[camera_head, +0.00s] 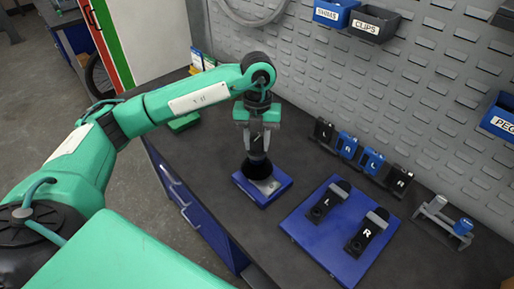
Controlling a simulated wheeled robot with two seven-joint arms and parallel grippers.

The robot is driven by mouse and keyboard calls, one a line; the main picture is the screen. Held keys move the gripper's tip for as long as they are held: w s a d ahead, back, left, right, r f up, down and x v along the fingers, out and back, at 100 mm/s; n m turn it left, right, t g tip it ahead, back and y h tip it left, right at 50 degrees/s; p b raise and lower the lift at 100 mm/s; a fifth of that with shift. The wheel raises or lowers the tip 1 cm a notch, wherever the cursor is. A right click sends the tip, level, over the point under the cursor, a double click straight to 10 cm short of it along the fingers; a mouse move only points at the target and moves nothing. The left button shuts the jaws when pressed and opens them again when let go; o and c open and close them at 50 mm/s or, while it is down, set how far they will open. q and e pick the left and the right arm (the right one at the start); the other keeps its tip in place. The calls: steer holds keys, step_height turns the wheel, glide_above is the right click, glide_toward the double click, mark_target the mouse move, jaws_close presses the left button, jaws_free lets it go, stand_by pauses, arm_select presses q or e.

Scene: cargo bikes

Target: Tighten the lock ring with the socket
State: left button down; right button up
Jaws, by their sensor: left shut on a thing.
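My left gripper (257,143) is shut on a dark, upright tool that looks like the socket (256,166). Its wide black lower end is over a small blue base block (246,189) with a grey metal top (269,186). The socket's lower end looks to be at the top of the block, but I cannot tell whether it touches. The lock ring cannot be made out; the socket covers the middle of the block. My right gripper is not in view.
A blue board (305,244) with black parts marked L and R lies to the right. Several small blocks marked L and R stand along the pegboard (420,100). A grey stand (437,213) with a blue piece is at the far right. Bins hang above.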

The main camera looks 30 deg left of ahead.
arm_select(q)
steer(key=n+p, duration=0.1)
steer(key=n, duration=0.4)
steer(key=shift+r, duration=0.1)
steer(key=n, duration=0.2)
steer(key=shift+n+t+h+p, duration=0.3)
steer(key=n+p, duration=0.1)
steer(key=n, duration=0.2)
steer(key=shift+n, duration=0.4)
steer(key=shift+n+t+p, duration=0.3)
steer(key=shift+n+p, duration=0.1)
steer(key=shift+n, duration=1.1)
steer(key=shift+f+b, duration=0.7)
steer(key=shift+f, duration=0.35)
steer(key=c, duration=1.6)
jaws_free()
jaws_close()
